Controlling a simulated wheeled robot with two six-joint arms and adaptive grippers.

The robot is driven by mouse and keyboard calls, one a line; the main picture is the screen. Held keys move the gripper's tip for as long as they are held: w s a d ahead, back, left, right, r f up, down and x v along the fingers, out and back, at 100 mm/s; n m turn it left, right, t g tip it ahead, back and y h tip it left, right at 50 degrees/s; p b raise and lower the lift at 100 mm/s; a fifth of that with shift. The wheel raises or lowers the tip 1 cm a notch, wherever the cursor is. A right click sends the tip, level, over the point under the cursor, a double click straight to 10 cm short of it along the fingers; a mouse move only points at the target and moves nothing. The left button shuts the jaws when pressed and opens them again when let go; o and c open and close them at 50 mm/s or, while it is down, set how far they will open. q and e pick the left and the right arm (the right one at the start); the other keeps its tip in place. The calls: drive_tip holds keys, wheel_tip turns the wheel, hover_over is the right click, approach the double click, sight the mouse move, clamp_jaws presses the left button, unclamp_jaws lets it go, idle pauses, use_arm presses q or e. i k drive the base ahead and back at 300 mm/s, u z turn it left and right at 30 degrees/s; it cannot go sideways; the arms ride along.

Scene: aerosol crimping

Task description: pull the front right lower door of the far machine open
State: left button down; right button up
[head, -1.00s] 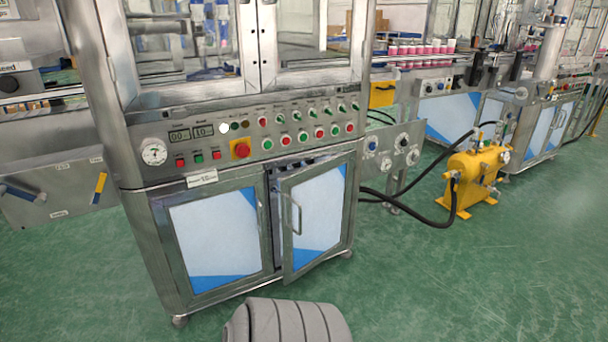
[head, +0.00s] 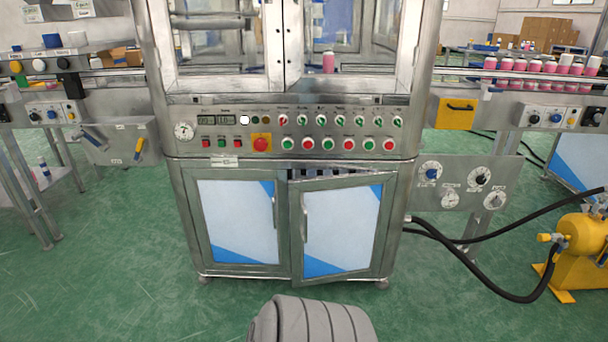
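A steel machine with a glazed upper cabinet and a control panel (head: 275,127) stands straight ahead in the head view. Its lower front has two doors with white and blue panels. The right lower door (head: 342,228) stands slightly ajar: its left edge juts forward and a dark gap shows along its top. Its upright bar handle (head: 305,218) is on its left side. The left lower door (head: 236,222) looks shut, with its handle (head: 275,212) on its right side. Neither of my grippers is in view, and nothing is seen touching the doors.
Green floor (head: 110,285) in front of the machine is clear. At right stand a yellow pump unit (head: 580,250) and black hoses (head: 480,281) running to the machine's side. A side panel with dials (head: 465,190) sits right of it. Conveyors with pink bottles (head: 535,67) run behind.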

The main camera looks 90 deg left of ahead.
sight(339, 223)
drive_tip(key=u, duration=0.6)
drive_tip(key=i, duration=0.9)
drive_tip(key=u, duration=1.85)
drive_tip(key=i, duration=1)
drive_tip(key=u, duration=0.75)
